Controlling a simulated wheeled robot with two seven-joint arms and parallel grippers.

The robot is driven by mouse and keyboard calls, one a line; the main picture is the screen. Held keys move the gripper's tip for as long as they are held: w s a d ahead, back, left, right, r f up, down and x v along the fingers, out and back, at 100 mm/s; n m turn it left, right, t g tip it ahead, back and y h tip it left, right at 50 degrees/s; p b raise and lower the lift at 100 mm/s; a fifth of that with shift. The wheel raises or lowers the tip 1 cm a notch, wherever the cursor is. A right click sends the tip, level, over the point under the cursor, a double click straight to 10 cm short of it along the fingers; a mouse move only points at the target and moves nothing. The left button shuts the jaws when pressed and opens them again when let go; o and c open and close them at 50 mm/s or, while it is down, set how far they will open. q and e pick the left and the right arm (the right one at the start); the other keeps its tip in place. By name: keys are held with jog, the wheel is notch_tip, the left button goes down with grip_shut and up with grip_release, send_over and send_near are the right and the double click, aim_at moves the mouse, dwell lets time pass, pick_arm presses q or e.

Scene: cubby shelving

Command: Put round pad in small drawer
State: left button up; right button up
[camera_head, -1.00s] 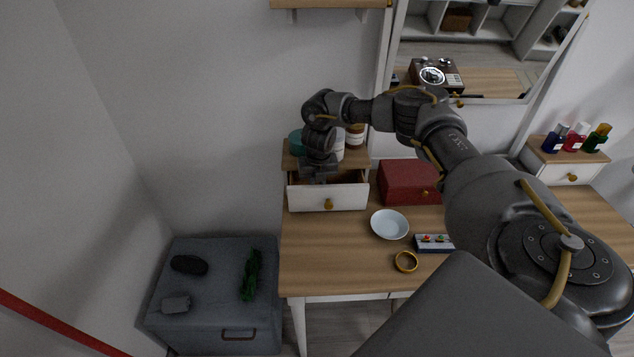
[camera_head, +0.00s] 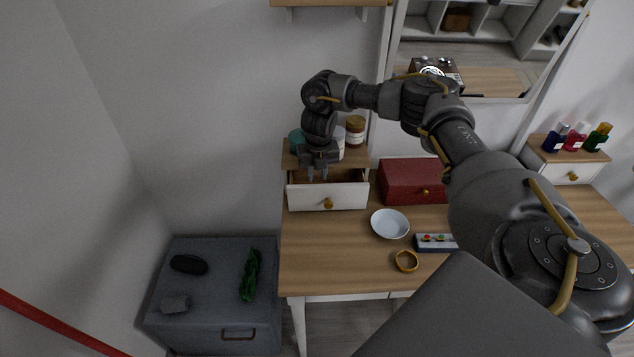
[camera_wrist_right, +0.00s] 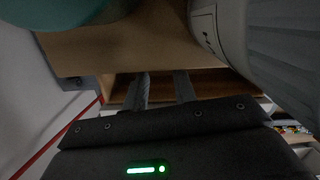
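The small drawer (camera_head: 305,197) has a white front and a round gold knob, and it stands pulled open at the back left of the desk. My right gripper (camera_head: 318,176) points down just above the open drawer. Its two fingers stand apart with nothing seen between them; the wrist view also shows the parted fingers (camera_wrist_right: 162,90) over the drawer opening. I cannot make out a round pad in either view; the drawer's floor is mostly hidden by its front and my gripper. My left gripper is not in view.
A teal container (camera_head: 296,141), a white jar (camera_head: 338,146) and a brown-lidded jar (camera_head: 355,130) stand on the drawer unit close to my gripper. A red box (camera_head: 405,182), a white bowl (camera_head: 390,224) and a gold ring (camera_head: 406,261) are on the desk.

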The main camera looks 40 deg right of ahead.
notch_tip(320, 180, up, 7)
jog(key=shift+s+a+r+p, duration=0.2)
jog(key=shift+s+a+p, duration=0.1)
jog(key=shift+s+p, duration=0.15)
dwell(0.4)
